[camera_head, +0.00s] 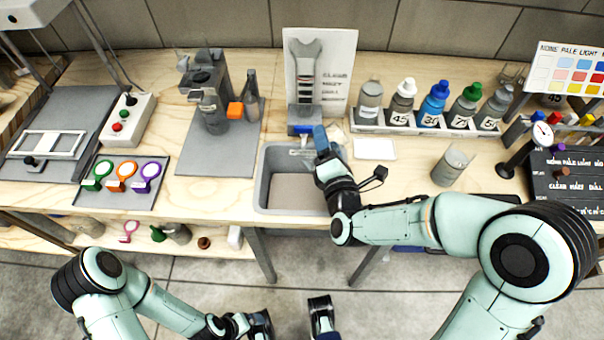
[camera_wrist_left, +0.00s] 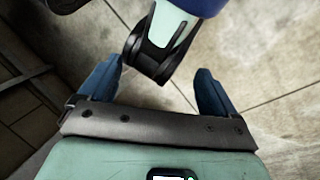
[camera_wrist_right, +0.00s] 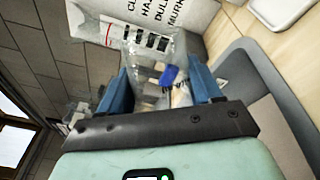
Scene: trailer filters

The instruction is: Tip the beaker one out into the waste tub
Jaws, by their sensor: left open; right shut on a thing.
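My right gripper (camera_head: 320,138) is above the back right of the grey waste tub (camera_head: 262,190), in front of the wrench card. In the right wrist view it is shut on a clear beaker (camera_wrist_right: 150,62), which sits between the blue fingers. The beaker's contents are hard to make out, and it is mostly hidden in the head view. The tub's grey rim also shows in the right wrist view (camera_wrist_right: 262,85). My left gripper (camera_wrist_left: 157,70) is open and empty, low in front of the bench, over the floor.
A wrench card (camera_head: 320,60) stands behind the tub. A rack of several capped bottles (camera_head: 437,105) is to the right. Another clear vessel (camera_head: 452,167) stands on the bench. A grey mat with a device (camera_head: 210,95) lies left of the tub.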

